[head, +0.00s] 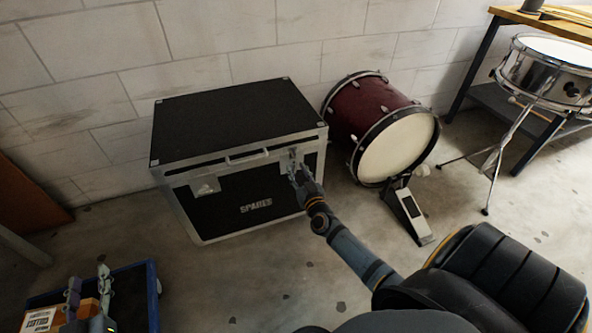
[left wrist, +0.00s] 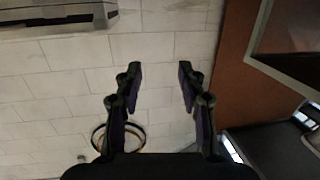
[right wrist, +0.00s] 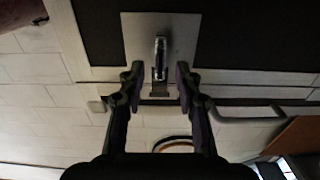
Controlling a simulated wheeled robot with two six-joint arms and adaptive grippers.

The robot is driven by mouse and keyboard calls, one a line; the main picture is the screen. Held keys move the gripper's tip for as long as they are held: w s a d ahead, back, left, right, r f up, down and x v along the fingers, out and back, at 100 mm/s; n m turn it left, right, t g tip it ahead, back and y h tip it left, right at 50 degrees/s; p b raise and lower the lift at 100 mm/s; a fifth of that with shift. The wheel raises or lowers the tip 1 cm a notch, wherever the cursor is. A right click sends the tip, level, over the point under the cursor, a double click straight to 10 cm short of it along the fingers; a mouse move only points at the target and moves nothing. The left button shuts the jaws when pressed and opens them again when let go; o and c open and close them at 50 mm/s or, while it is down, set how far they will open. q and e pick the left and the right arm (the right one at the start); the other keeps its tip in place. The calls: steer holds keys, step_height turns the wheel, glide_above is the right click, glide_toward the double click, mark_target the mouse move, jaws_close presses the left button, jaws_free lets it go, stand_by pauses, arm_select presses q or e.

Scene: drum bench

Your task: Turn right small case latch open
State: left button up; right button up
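The black case (head: 215,205) with silver edges and "SPARES" on its front stands on the floor against the wall, lid down. Its right latch (head: 294,156) is at the upper right of the front, partly hidden by my right gripper (head: 298,172). In the right wrist view the latch (right wrist: 160,60) is a narrow metal piece on a square plate (right wrist: 135,40). My right gripper's fingers (right wrist: 160,75) are apart on either side of its end; contact cannot be told. My left gripper (head: 88,279) is open and empty at the lower left; its parted fingers show in the left wrist view (left wrist: 160,75).
The case's left latch (head: 205,186) and lid handle (head: 247,157) are nearby. A red bass drum (head: 385,125) with a pedal (head: 410,212) stands right of the case. A blue-rimmed tray (head: 152,290) lies under my left gripper.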

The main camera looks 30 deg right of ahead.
steer(key=shift+x, duration=0.8)
arm_select(q)
steer(key=shift+w+r+t, duration=0.2)
steer(key=shift+r+t, duration=0.4)
steer(key=shift+r, duration=0.7)
steer(key=shift+w+r+t, duration=0.15)
steer(key=shift+r+t, duration=0.45)
steer(key=shift+r, duration=0.7)
arm_select(e)
jaws_close()
